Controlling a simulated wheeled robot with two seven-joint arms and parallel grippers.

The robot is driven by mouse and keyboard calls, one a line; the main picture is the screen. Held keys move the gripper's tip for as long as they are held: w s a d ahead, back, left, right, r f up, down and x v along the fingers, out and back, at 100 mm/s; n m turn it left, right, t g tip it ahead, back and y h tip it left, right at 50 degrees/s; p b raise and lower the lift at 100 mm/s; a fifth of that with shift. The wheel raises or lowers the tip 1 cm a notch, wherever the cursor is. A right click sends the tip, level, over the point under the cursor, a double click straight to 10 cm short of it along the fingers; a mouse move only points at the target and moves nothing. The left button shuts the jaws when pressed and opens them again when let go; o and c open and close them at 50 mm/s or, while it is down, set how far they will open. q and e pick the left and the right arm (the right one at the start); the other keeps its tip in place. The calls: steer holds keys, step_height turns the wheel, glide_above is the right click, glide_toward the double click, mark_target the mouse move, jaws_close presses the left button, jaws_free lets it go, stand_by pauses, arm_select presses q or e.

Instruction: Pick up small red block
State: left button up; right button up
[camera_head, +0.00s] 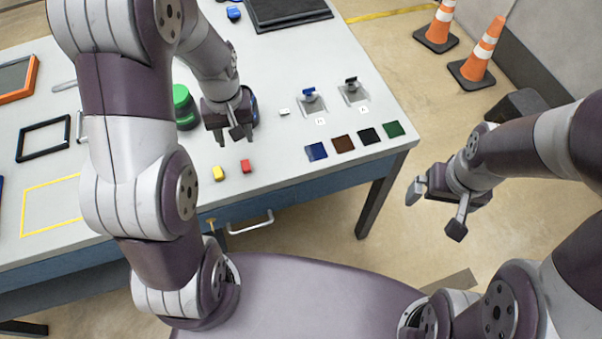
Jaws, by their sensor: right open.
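A small red block (246,166) lies on the white table top near its front edge, just right of a small yellow block (218,173). My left gripper (233,136) is above the table behind the two blocks, pointing down. Its fingers look spread, with nothing between them, and it is apart from the red block. My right gripper (436,210) is open and empty, out over the floor to the right of the table.
A green-lidded container (184,106) stands left of my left gripper. A round dark blue thing is partly hidden behind the gripper. Coloured squares (343,144) and two small switches (310,104) lie to the right. Orange cones (478,56) stand on the floor.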

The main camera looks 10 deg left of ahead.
arm_select(q)
steer(key=d, duration=0.1)
glide_toward(246, 166)
steer(key=shift+w+a+f+n, duration=0.1)
steer(key=shift+a+f+n, duration=0.3)
steer(key=shift+a, duration=0.15)
steer(key=f, duration=0.1)
steer(key=d+f, duration=0.1)
steer(key=f, duration=0.1)
steer(key=shift+w+f+p, duration=0.1)
steer(key=shift+f+p, duration=0.05)
steer(key=shift+p, duration=0.15)
steer(key=f, duration=0.4)
steer(key=shift+s+a+f, duration=0.1)
steer(key=shift+s+a, duration=0.05)
steer(key=shift+s, duration=0.1)
steer(key=shift+w+f, duration=0.1)
steer(key=shift+f, duration=0.1)
steer(key=shift+c, duration=0.3)
steer(key=shift+r, duration=0.1)
steer(key=c, duration=0.5)
jaws_close()
arm_select(e)
steer(key=shift+s+a+r, duration=0.1)
steer(key=shift+s+r, duration=0.15)
steer(key=shift+r, duration=0.45)
